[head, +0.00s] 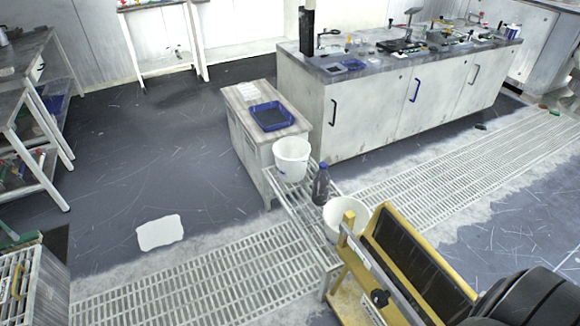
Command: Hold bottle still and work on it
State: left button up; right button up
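A dark bottle (321,185) stands upright on a narrow slatted metal rack (307,216), between two white buckets. One bucket (291,160) is behind it to the left, and the other bucket (346,217) is in front to the right. The bottle looks apart from the left bucket; whether it touches the right one I cannot tell. Neither of my grippers shows in the head view, and nothing holds the bottle.
A yellow frame with a black panel (421,262) stands at the lower right, close to the right bucket. A small cabinet carries a blue tray (271,116). A long bench (352,110) stands behind. Floor grating (200,280) and open floor lie left of the rack.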

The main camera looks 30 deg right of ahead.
aim_at(321, 179)
jog(key=i+j+z, duration=0.1)
jog(key=i+z, duration=0.25)
jog(key=i, duration=0.15)
jog(key=i+j+z, duration=0.2)
jog(key=i+z, duration=0.2)
jog(key=i+j+z, duration=0.35)
jog(key=i, duration=0.2)
